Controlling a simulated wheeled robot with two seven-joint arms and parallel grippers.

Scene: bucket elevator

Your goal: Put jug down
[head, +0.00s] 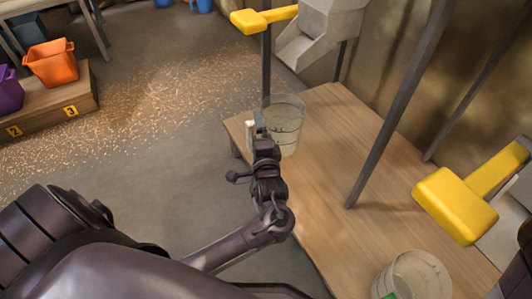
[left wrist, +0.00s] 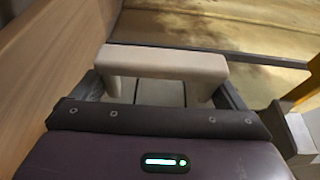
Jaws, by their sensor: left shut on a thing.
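A clear jug (head: 284,128) is at the far left corner of the wooden table (head: 340,180) in the head view, below a grey chute. My left gripper (head: 257,127) is at the jug's left side, shut on its pale handle. That beige handle (left wrist: 160,64) shows between the dark fingers in the left wrist view. The jug looks roughly upright. I cannot tell whether its base touches the table top. The jug's body is not clearly visible in the left wrist view. My right gripper is not in view.
A second clear container (head: 418,272) with something green stands at the table's near right. Yellow levers (head: 262,19) (head: 455,207) and a grey chute (head: 322,33) overhang the table. A dark post (head: 395,115) rises from it. Orange (head: 52,63) and purple (head: 9,92) buckets stand left.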

